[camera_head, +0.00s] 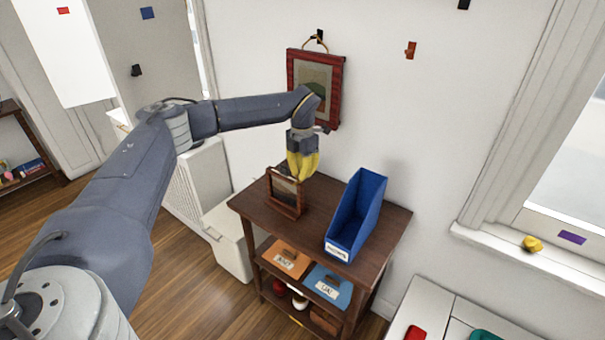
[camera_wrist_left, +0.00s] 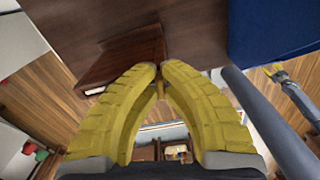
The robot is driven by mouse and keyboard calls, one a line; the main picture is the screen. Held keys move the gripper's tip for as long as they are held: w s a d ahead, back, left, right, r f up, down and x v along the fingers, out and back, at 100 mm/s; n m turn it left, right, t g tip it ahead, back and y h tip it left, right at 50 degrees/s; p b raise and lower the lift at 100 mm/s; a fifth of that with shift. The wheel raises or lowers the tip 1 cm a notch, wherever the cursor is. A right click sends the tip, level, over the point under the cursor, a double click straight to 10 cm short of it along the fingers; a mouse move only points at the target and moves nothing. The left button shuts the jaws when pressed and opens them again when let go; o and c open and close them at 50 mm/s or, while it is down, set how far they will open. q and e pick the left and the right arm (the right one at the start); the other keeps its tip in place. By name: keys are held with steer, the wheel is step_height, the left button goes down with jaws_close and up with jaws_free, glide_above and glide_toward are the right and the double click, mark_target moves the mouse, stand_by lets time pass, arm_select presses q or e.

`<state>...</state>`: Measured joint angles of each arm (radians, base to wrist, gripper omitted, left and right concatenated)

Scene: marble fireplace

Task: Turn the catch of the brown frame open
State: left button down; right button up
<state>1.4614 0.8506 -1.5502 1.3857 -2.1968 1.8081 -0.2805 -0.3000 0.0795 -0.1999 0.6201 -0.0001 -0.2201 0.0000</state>
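The brown frame (camera_head: 286,194) stands upright on the left part of a dark wooden stand. It also shows in the left wrist view (camera_wrist_left: 118,58), just beyond the fingertips. My left gripper (camera_head: 301,174) has yellow fingers and points down at the frame's upper right edge. In the left wrist view its fingertips (camera_wrist_left: 161,70) come almost together, with a small brass-coloured catch (camera_wrist_left: 160,88) between them. The fingers hide part of the catch, so its turn is hard to read. My right gripper (camera_wrist_left: 277,73) shows small at the right of the left wrist view, too small to judge.
A blue bin (camera_head: 355,215) stands on the wooden stand (camera_head: 309,233), right of the frame. A red-framed picture (camera_head: 339,96) hangs on the wall behind my left wrist. Orange (camera_head: 288,258) and blue (camera_head: 329,287) labelled pieces lie on the shelf below.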

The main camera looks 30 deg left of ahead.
arm_select(q)
steer(key=shift+a+n, duration=0.1)
steer(key=shift+n, duration=1)
steer(key=c, duration=1.5)
jaws_free()
steer(key=shift+c, duration=0.2)
step_height(320, 180, up, 12)
